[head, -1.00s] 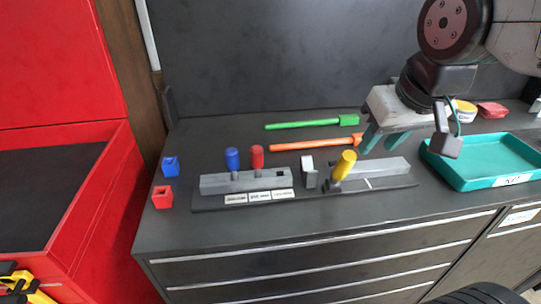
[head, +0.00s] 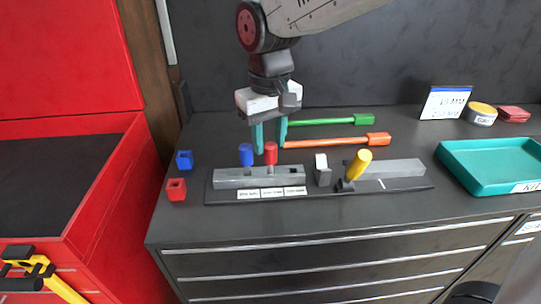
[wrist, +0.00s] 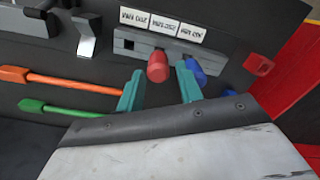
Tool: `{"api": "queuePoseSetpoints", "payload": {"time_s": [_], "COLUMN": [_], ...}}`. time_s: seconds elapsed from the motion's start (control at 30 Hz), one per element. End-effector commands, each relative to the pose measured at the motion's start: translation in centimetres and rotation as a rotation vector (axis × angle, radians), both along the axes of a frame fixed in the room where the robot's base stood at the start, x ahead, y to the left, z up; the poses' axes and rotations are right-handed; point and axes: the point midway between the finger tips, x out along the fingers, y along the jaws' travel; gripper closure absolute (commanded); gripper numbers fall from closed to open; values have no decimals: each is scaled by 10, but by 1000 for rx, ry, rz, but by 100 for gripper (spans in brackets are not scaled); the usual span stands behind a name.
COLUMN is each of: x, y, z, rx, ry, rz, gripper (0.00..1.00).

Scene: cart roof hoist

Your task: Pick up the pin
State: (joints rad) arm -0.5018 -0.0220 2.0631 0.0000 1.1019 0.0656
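A red pin (head: 271,153) and a blue pin (head: 246,154) stand upright side by side in a grey slotted block (head: 230,180). A yellow pin (head: 359,163) leans tilted in the right part of the fixture. My gripper (head: 269,138) points down over the block, with its teal fingers apart near the red pin. In the wrist view the red pin (wrist: 157,67) shows between and just beyond the two fingertips (wrist: 160,90), with nothing held. The blue pin (wrist: 196,70) is close beside the right finger in that view.
Green (head: 330,121) and orange (head: 337,142) long-handled tools lie behind the fixture. A grey upright bracket (head: 322,176) stands between the block and the yellow pin. Blue (head: 184,160) and red (head: 176,189) small blocks lie left. A teal tray (head: 492,188) sits right.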

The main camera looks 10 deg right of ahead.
Motion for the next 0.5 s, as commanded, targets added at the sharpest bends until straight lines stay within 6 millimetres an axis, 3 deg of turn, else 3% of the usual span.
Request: {"api": "queuePoseSetpoints", "payload": {"time_s": [0.3, 0.5], "x": [-1, 0], "y": [-2, -2], "z": [-44, -51], "rx": [0, 1], "ry": [1, -2], "rz": [0, 0], "gripper": [64, 64]}}
